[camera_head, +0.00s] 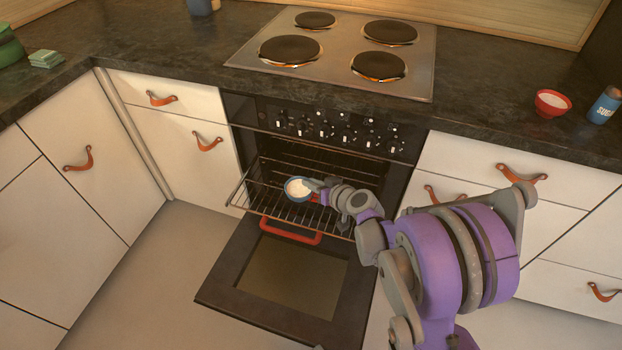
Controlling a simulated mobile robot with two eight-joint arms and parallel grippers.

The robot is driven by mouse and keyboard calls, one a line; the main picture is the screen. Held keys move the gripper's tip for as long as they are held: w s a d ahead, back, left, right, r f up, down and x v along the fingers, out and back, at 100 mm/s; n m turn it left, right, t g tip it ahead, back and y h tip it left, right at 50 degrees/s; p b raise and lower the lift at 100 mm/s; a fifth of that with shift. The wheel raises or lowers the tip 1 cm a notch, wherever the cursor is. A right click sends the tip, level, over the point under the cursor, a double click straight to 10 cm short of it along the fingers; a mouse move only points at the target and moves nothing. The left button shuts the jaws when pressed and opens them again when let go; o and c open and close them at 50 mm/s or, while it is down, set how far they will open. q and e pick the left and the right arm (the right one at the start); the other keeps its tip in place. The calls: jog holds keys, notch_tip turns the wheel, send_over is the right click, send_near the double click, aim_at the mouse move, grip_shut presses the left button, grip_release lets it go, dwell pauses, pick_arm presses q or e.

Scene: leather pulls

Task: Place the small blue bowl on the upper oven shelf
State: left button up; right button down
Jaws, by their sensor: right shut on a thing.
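The small blue bowl (291,195) holds something white and is at the open oven front. My right gripper (311,187) is shut on the bowl's right side. The bowl appears upright, over a wire oven shelf (250,197) that sticks out of the oven. I cannot tell whether the bowl touches the wires. More rack wires show inside the dark oven (290,152). My right arm hides the right part of the shelf and oven opening. My left gripper is not in view.
The oven door (225,293) hangs open below, with a red handle (290,231). A hob (335,50) is above the oven. A red bowl (552,103) and a blue sugar container (604,106) stand on the right counter. Floor (150,270) is clear at left.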

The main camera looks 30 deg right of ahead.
aim_at(312, 203)
jog(key=shift+f+b, duration=0.75)
jog(key=shift+f, duration=1.45)
jog(key=c, duration=1.3)
grip_release()
jog(key=o, duration=0.4)
jog(key=shift+o, duration=0.2)
